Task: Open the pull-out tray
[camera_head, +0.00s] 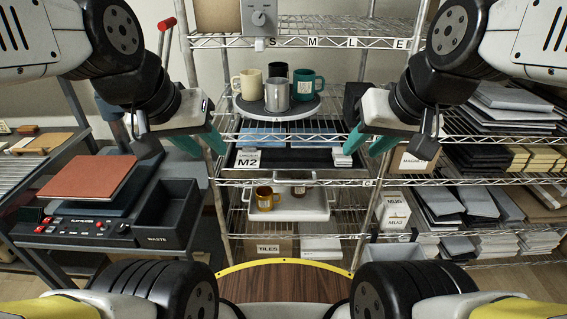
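The wire shelf rack stands ahead of me. On its middle level sits a dark, shallow tray (318,172) with blue pieces (313,133) at its back, a white label M2 and a small white stack on it. A pale tray (314,211) on the level below carries an amber mug (265,198) and another small item. I cannot tell for sure which one is the pull-out tray. My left gripper (207,148) is open and empty, at the rack's left side. My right gripper (364,149) is open and empty, at the rack's right side. Both look apart from the trays.
A round turntable (277,113) above holds several mugs. A cart at left carries a press with a red plate (88,190) and a black waste bin (166,215). Shelves of dark sheets (515,100) and boxes stand at right. A wooden surface (285,284) lies in front of me.

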